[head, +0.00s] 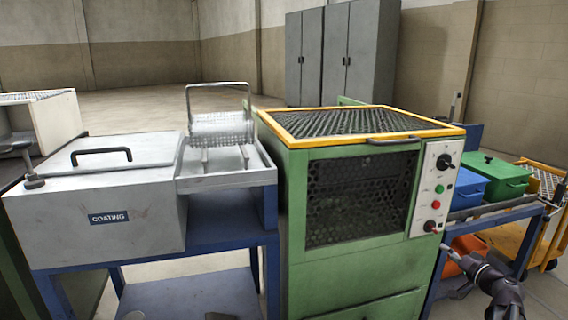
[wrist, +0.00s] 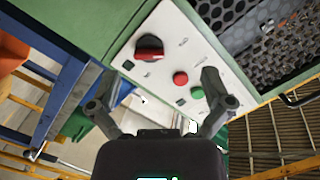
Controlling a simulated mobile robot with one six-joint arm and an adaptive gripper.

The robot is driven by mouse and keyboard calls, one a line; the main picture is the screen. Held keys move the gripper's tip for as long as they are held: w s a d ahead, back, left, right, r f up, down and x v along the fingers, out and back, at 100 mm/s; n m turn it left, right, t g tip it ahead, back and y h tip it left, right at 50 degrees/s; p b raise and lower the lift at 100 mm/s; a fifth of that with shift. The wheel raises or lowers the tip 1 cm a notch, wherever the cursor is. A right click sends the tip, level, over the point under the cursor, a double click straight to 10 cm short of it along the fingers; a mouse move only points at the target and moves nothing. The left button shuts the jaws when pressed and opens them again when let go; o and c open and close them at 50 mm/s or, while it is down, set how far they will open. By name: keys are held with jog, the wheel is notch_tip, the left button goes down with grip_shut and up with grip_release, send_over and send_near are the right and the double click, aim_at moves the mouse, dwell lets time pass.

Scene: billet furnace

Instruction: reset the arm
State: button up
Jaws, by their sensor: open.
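My gripper (head: 450,252) is at the lower right of the head view, just in front of the lower end of the furnace's control panel. In the wrist view my gripper (wrist: 161,80) is open, its two fingers spread apart with nothing between them. The white control panel (head: 424,206) has a black knob at the top, a green button, a red button and a red knob (head: 430,226). The panel (wrist: 212,60) also shows beyond the fingers in the wrist view, with its red knob (wrist: 150,47), red button (wrist: 180,78) and green button (wrist: 197,93).
The green furnace (head: 300,220) with a yellow-edged mesh top stands left of my gripper. Blue (head: 470,187) and green (head: 505,182) bins sit on a rack at right, near an orange bin (head: 468,246). The coating box (head: 80,220) and a wire basket (head: 222,130) stand left.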

jog(key=a+f+n+g+y+p, duration=0.15)
jog(key=a+g, duration=0.25)
jog(key=a, duration=0.7)
jog(key=a+f+n+g+y+p, duration=0.1)
jog(key=a+f+n+g+p, duration=0.3)
jog(key=a, duration=0.7)
jog(key=s+a+g+h+p, duration=0.65)
jog(key=s+a+g, duration=0.25)
jog(key=s+a, duration=0.4)
notch_tip(320, 180, up, 38)
jog(key=w+a+p, duration=0.1)
jog(key=p, duration=3.6)
jog(key=shift+f+h, duration=0.15)
jog(key=shift+h, duration=0.25)
